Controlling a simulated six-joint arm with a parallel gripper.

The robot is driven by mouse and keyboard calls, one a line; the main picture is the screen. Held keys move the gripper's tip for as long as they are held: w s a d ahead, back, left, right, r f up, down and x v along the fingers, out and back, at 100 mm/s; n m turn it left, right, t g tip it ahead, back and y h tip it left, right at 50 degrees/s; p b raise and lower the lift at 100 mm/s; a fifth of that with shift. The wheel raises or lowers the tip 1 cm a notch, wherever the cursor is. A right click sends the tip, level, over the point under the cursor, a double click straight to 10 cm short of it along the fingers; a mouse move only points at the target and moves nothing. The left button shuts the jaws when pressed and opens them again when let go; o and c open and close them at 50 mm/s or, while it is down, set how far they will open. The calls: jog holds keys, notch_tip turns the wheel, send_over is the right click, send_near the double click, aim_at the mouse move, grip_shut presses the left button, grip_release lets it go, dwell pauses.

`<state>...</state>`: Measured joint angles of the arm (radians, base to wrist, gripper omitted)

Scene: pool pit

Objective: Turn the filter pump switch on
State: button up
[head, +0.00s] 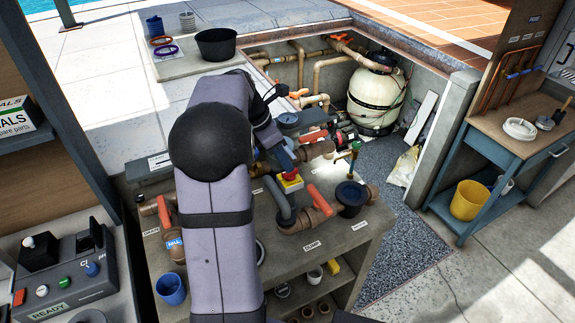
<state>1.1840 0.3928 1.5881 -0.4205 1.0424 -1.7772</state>
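My arm rises from the bottom centre and bends over the pipework bench (345,240). Its far end comes down by my gripper (284,160), a small blue-grey shape above a small yellow box with a red top (290,181). The fingers are too small and partly hidden, so I cannot tell whether they are open or touching the box. No label reading filter pump is legible, so I cannot say for sure which control is the filter pump switch.
Orange-handled valves (319,199) and brown pipes crowd the bench around the yellow box. A dark round pot (351,195) stands right of it. A blue cup (171,288) is at front left. A cream filter tank (376,100) stands behind. A control box (62,275) is at lower left.

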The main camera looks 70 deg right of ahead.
jog(key=shift+p+x, duration=0.45)
jog(key=shift+x, duration=1.75)
grip_shut()
